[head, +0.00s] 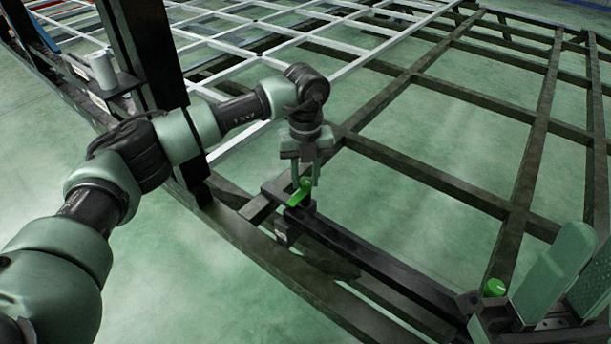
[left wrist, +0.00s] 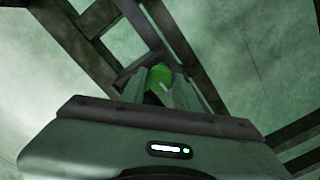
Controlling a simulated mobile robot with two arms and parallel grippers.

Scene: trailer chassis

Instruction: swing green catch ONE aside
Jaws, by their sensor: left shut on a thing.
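A bright green catch (head: 300,192) sits at the end of a dark beam in the middle of the head view. My left gripper (head: 304,183) points down over it, its two fingers shut on the catch. In the left wrist view the green catch (left wrist: 160,78) shows between the fingers (left wrist: 157,90), and its lower part is hidden. A second green catch or knob (head: 495,287) sits at the far end of the same beam, at the lower right, clear of my left gripper. Which of the two is ONE is not marked legibly.
Dark beams form a grid frame (head: 440,180) over the green floor, with pale bars behind. A dark upright post (head: 150,60) stands close behind my left arm. Large grey-green rounded pieces (head: 555,270), possibly my right gripper, stand at the lower right.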

